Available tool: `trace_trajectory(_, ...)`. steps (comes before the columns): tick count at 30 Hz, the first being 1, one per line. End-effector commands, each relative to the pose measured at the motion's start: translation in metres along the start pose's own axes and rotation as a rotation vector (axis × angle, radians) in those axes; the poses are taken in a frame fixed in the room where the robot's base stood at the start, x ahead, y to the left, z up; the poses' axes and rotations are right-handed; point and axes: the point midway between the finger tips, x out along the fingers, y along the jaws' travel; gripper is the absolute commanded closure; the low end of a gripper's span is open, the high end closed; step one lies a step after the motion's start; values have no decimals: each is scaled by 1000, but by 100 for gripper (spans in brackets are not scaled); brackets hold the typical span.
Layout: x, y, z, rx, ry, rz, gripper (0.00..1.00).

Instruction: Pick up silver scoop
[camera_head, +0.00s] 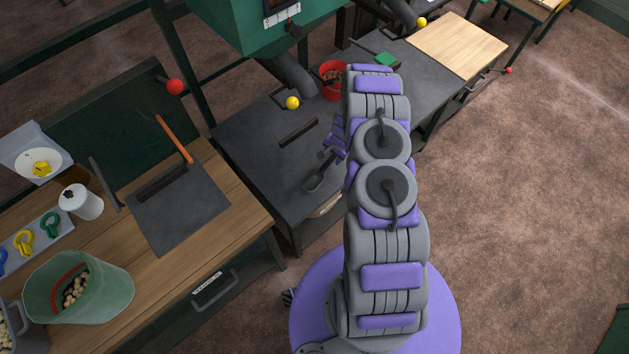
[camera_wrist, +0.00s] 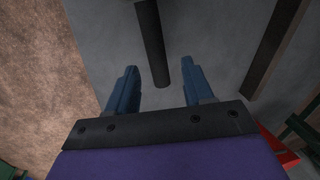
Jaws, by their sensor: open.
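A dark grey scoop (camera_head: 314,183) lies on the dark worktop, with its handle running up and right toward my gripper (camera_head: 329,155). I take this to be the silver scoop, though it looks dark here. In the wrist view, my gripper (camera_wrist: 163,70) is open and empty, with its two blue fingers spread apart. A dark rod, apparently the scoop handle (camera_wrist: 152,45), shows between and beyond the fingers, its near end between them. The scoop bowl is outside the wrist view. I cannot tell the height of the fingers above the handle.
The dark worktop (camera_head: 245,150) has a dark bar (camera_head: 298,131), also in the wrist view (camera_wrist: 275,50). A red bucket (camera_head: 331,90) stands behind, near a yellow knob (camera_head: 292,103) and a green hopper (camera_head: 250,25). A wooden bench (camera_head: 225,225) with several items stands left. Floor is clear at right.

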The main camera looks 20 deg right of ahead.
Motion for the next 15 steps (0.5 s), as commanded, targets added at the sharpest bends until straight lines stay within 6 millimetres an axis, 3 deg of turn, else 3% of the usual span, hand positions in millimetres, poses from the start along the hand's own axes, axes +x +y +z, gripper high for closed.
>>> trace_trajectory(6,30,2,-2,0,-2,2,48)
trace_trajectory(15,35,1,-2,0,-1,1,48)
